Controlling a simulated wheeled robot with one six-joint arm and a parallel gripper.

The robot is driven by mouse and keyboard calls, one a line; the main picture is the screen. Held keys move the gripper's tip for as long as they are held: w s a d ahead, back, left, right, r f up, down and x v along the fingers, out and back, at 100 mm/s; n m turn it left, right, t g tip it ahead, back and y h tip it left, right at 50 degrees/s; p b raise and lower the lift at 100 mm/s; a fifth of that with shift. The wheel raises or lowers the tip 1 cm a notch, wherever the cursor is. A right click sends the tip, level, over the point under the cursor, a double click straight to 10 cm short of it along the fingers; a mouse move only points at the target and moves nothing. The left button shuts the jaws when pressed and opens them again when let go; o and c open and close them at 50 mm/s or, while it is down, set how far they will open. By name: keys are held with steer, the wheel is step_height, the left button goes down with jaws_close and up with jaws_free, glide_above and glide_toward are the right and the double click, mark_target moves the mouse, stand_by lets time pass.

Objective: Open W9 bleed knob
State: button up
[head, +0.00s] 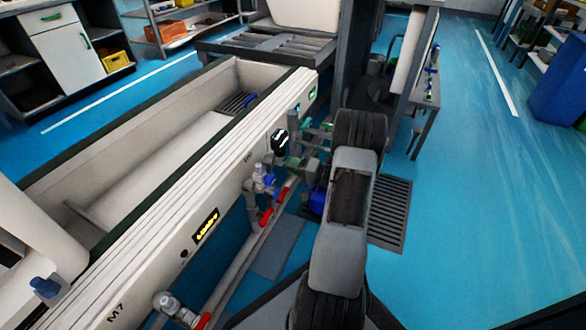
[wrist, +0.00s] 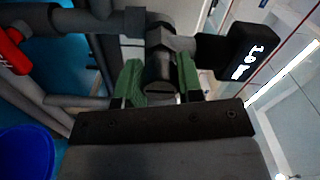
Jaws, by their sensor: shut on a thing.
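My gripper (wrist: 158,80) has two green fingers, shut on a dark grey knob (wrist: 160,72) on the pipe fitting in the wrist view. One finger is on each side of the knob, and its front end shows between them. In the head view my gripper (head: 300,162) is at the pipework beside the long white bench, and my arm partly covers it. The knob is too small to make out there. A black gauge (wrist: 245,50) with a lit white reading, also in the head view (head: 280,141), sits beside the knob. I cannot read a W9 label clearly.
Red-handled valves (head: 265,217) and grey pipes run along the bench side (head: 160,230). A red handle (wrist: 14,50) and a blue bucket (wrist: 25,152) show at left in the wrist view. A floor grate (head: 390,212) lies right of my arm. Blue floor (head: 470,200) is open at right.

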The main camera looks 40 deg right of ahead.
steer(key=shift+d, duration=0.1)
stand_by(0.4)
steer(key=o, duration=0.9)
steer(key=p+v, duration=0.3)
steer(key=v, duration=1)
steer(key=shift+s+d+p, duration=0.15)
steer(key=shift+s+p, duration=0.2)
steer(key=w+a+r+n+g+y+p, duration=0.1)
steer(key=a+r+n+g+p, duration=0.2)
steer(key=a+r+g+p, duration=0.85)
steer(key=w+a+r+n+g+y+p, duration=0.1)
steer(key=a+r+n+g+p, duration=0.15)
steer(key=a+r+p, duration=0.95)
steer(key=s+a+r+n+h+p, duration=0.1)
steer(key=s+a+r+h+p, duration=0.1)
steer(key=r, duration=0.8)
steer(key=s+a+r+n+t+h+p, duration=0.1)
steer(key=r+h+p, duration=0.4)
steer(key=r, duration=0.6)
steer(key=s+a+r+n+h+p, duration=0.2)
steer(key=r+p, duration=0.5)
steer(key=r, duration=0.4)
steer(key=shift+s+a+t+h, duration=0.4)
steer(key=shift+s+a+h, duration=0.3)
steer(key=shift+s+a, duration=0.25)
